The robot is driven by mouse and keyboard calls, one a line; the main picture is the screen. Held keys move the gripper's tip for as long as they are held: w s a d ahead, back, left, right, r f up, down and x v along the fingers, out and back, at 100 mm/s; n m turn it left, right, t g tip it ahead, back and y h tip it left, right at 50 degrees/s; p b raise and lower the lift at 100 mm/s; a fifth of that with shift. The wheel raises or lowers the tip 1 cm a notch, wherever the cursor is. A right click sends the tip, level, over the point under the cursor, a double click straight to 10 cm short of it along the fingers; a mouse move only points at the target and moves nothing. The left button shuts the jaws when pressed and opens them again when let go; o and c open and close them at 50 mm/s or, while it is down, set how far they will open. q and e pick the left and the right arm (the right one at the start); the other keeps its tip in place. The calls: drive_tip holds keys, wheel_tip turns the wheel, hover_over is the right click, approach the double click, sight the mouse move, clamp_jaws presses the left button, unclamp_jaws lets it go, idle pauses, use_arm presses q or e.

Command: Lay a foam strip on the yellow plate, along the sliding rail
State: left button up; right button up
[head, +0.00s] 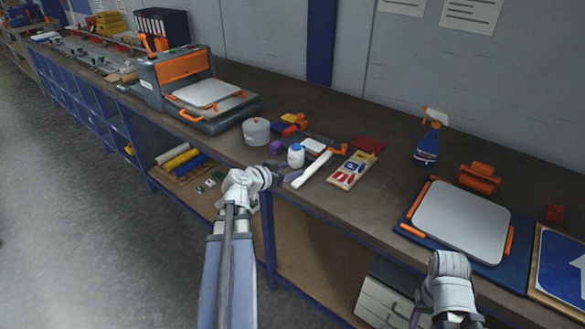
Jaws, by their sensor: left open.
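My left gripper (284,177) is open at the bench's front edge, just left of a long white strip-like piece (312,169). I cannot tell whether they touch. The piece has an orange end and lies slanted on the bench; I cannot tell if it is the foam strip. A small yellow piece (289,118) lies behind it among red and orange parts; I see no clear yellow plate. A white plate (462,218) with orange side bars lies on a blue base (410,221) at the right; I cannot identify the sliding rail. My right gripper (449,272) is low in front of this base, its fingers hidden.
A grey and orange press (180,75) stands on the bench at the back left. A white pot (256,131), a small white bottle (296,155), a lettered board (353,170) and a blue spray bottle (428,142) stand or lie nearby. Bare bench lies around the spray bottle.

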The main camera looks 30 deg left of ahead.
sight(311, 169)
use_arm(q)
drive_tip(key=shift+o, duration=0.2)
drive_tip(key=w+f+b, duration=0.3)
drive_tip(key=w, duration=0.1)
drive_tip(key=shift+a+f+b, duration=0.25)
drive_tip(key=shift+f+b, duration=0.1)
drive_tip(key=shift+f, duration=0.05)
drive_tip(key=shift+w+r, duration=0.1)
drive_tip(key=shift+w, duration=0.05)
drive_tip(key=shift+d+b+x, duration=0.2)
drive_tip(key=shift+b+x, duration=0.5)
drive_tip(key=shift+x, duration=1.15)
drive_tip(key=shift+d+b+x, duration=0.2)
drive_tip(key=shift+b+x, duration=0.45)
drive_tip(key=shift+x, duration=1.2)
drive_tip(key=shift+r, duration=0.1)
drive_tip(key=shift+c, duration=0.3)
clamp_jaws()
